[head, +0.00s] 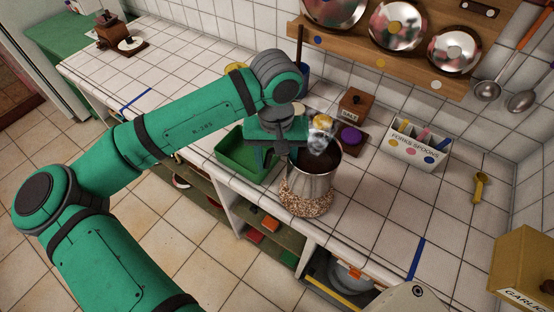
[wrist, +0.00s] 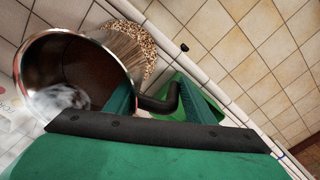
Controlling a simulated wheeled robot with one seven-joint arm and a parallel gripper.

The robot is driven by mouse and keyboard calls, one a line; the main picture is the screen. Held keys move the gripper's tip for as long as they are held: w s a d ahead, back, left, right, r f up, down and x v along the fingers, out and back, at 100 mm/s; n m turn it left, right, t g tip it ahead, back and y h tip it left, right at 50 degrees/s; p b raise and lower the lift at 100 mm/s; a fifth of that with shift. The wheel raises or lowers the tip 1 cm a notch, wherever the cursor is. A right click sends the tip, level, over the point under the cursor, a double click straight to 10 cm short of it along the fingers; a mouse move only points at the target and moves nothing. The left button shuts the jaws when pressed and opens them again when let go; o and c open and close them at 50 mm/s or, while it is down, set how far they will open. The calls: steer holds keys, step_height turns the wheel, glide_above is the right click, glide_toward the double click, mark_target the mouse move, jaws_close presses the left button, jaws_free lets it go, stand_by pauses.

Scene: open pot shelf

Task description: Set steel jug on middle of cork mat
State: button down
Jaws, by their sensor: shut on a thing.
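The steel jug (head: 318,172) stands upright over the cork mat (head: 305,205) near the counter's front edge. The speckled brown mat shows below the jug on its near side. My gripper (head: 284,158) is at the jug's left side, just below rim height. The wrist view also shows a strip of the mat (wrist: 140,42) beyond the jug's wall. The jug hides the mat's middle, and I cannot tell whether its base touches the mat.
A green tub (head: 236,160) stands just left of the jug. Behind it are a wooden box (head: 354,104), a purple-topped block (head: 350,138) and a labelled cutlery box (head: 413,147). The tiled counter to the right is mostly clear, with a yellow scoop (head: 480,186).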

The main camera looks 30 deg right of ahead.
steer(key=shift+f, duration=2.9)
steer(key=shift+f, duration=0.4)
steer(key=c, duration=0.7)
jaws_free()
steer(key=shift+c, duration=0.2)
step_height(320, 180, up, 11)
steer(key=shift+f, duration=0.15)
steer(key=shift+w, duration=0.1)
